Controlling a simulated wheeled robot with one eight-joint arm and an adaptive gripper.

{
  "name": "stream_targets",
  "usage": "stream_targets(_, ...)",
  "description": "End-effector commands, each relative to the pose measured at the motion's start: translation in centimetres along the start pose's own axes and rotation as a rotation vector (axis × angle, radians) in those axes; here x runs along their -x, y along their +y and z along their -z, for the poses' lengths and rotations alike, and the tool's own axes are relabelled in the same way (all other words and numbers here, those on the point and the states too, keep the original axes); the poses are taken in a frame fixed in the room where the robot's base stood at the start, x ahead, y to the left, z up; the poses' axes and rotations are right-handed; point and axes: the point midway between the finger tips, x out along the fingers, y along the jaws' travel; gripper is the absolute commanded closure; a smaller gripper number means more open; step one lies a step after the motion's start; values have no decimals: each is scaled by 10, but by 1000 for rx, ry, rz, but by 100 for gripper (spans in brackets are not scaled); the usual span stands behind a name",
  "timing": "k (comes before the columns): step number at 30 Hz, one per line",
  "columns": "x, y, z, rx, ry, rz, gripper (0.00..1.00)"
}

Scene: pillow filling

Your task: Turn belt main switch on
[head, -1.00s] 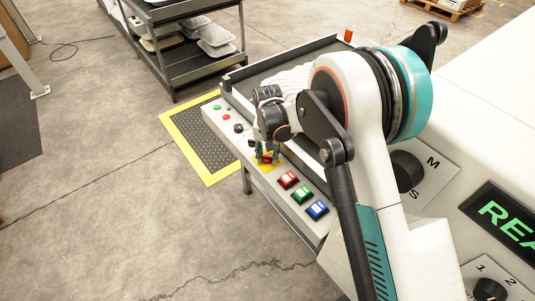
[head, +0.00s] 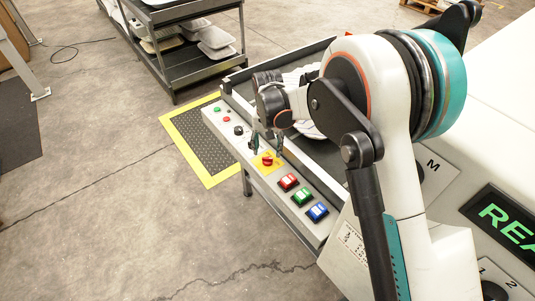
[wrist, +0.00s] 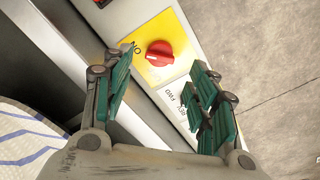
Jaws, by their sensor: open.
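The belt main switch is a red rotary knob (head: 267,160) on a yellow plate (head: 259,168) on the grey control panel. In the wrist view, the red knob (wrist: 160,54) lies between and beyond the fingertips. A pale mark on it points left, towards the side of the plate where "ON" is printed; its exact setting is hard to tell. My gripper (head: 267,147) hangs just above and behind the knob, apart from it. In the wrist view my gripper (wrist: 163,72) has its two green-padded fingers spread wide, with nothing between them.
Red (head: 288,181), green (head: 302,196) and blue (head: 317,211) buttons line the panel's near end. A black selector (head: 239,130) and small buttons sit at the far end. White striped fabric (head: 303,128) lies on the belt behind my gripper.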

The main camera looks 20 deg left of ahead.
Motion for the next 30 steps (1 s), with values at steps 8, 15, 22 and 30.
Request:
stream_targets(8, 50, 0, 0, 0, 0, 0, 47)
stream_targets(15, 65, 0, 0, 0, 0, 0, 47)
stream_targets(22, 66, 0, 0, 0, 0, 0, 47)
stream_targets(30, 65, 0, 0, 0, 0, 0, 47)
